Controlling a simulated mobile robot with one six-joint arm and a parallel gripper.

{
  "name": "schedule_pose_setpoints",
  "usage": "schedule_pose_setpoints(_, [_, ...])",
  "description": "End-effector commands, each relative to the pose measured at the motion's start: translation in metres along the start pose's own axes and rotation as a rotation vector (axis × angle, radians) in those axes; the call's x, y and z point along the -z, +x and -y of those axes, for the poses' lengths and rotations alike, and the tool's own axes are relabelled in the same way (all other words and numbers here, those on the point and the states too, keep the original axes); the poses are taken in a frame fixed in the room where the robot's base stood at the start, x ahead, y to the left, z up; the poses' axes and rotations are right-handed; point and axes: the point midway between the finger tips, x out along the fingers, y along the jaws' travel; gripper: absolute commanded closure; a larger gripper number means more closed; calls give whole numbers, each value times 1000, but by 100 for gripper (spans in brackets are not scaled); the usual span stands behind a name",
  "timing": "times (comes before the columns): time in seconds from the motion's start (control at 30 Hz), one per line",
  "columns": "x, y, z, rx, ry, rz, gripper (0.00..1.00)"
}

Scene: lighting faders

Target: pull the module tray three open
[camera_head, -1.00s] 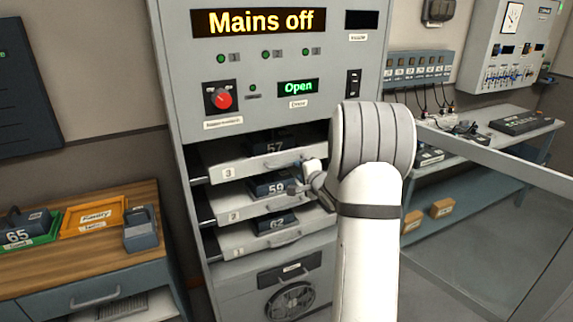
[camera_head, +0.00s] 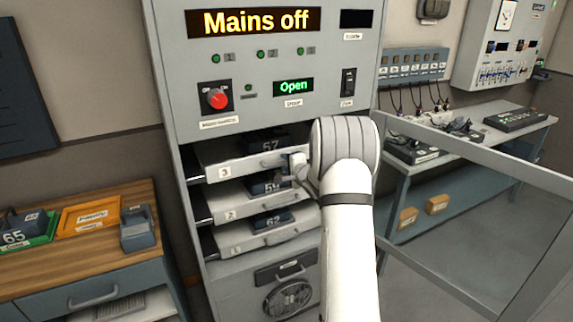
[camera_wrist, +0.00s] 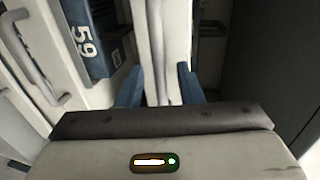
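Module tray three (camera_head: 235,172) is the top of three grey trays in the rack. It carries a dark module marked 57 (camera_head: 268,147), and its front bears the label 3. My gripper (camera_head: 294,168) is at the right part of this tray's front, by its handle (camera_head: 272,163); my wrist hides the tray's right end. In the wrist view, the two blue fingers of my gripper (camera_wrist: 158,88) are spread apart, with a pale strip of tray front and handle (camera_wrist: 160,45) between them. I see a gap beside the strip; contact is unclear.
Tray two (camera_head: 235,214) with module 59 and tray one (camera_head: 240,238) with module 62 lie below. The display above reads Mains off (camera_head: 253,21); a smaller one reads Open (camera_head: 293,86). A glass door (camera_head: 480,210) stands open at right. A wooden bench (camera_head: 90,245) is at left.

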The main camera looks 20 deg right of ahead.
Motion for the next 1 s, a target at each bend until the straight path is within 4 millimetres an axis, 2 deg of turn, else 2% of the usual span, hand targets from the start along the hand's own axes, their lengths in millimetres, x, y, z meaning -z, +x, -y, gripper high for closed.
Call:
schedule_pose_setpoints(0.07, [0,0,0,0,0,0,72])
schedule_pose_setpoints(0.4, [-1,0,0,0,0,1,100])
schedule_pose_setpoints(1.0, [-1,-1,0,-1,0,2,100])
